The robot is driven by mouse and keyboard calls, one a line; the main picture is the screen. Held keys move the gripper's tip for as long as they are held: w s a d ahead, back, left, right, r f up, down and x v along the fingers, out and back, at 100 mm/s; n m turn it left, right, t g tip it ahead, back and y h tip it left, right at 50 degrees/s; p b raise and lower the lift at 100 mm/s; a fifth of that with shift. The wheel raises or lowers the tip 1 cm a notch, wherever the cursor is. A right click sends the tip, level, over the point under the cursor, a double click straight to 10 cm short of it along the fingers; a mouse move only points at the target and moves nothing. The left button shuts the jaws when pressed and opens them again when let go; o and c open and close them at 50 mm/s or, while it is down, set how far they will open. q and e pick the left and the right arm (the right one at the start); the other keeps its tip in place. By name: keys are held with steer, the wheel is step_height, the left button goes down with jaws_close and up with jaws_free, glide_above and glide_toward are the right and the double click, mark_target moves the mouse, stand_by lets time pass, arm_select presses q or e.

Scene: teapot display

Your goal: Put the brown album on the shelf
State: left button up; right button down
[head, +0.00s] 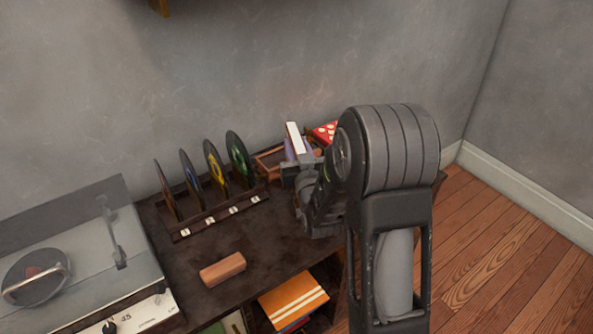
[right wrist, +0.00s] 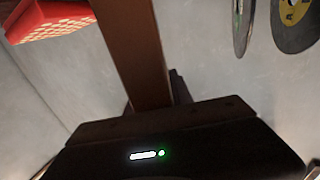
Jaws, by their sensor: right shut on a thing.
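My right gripper (head: 304,172) is shut on the brown album (head: 293,138), which stands up from the jaws above the back right of the dark cabinet top. In the head view a white face and a brown edge of it show. In the right wrist view the brown album (right wrist: 135,50) is a narrow brown band running up from between the fingers. My right arm hides part of the cabinet. The cabinet has an open lower shelf, where an orange striped album (head: 292,300) lies. My left gripper is out of view.
A record rack (head: 215,217) with several upright records stands left of my right gripper. A red dotted item (head: 325,131) and a wooden holder (head: 270,160) are close by. A turntable (head: 70,265) stands at the left. A reddish-brown block (head: 222,269) lies near the front edge.

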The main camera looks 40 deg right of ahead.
steer(key=shift+r, duration=0.2)
stand_by(0.6)
step_height(320, 180, up, 10)
steer(key=shift+f+p, duration=0.1)
steer(key=shift+p, duration=1)
steer(key=shift+f, duration=0.1)
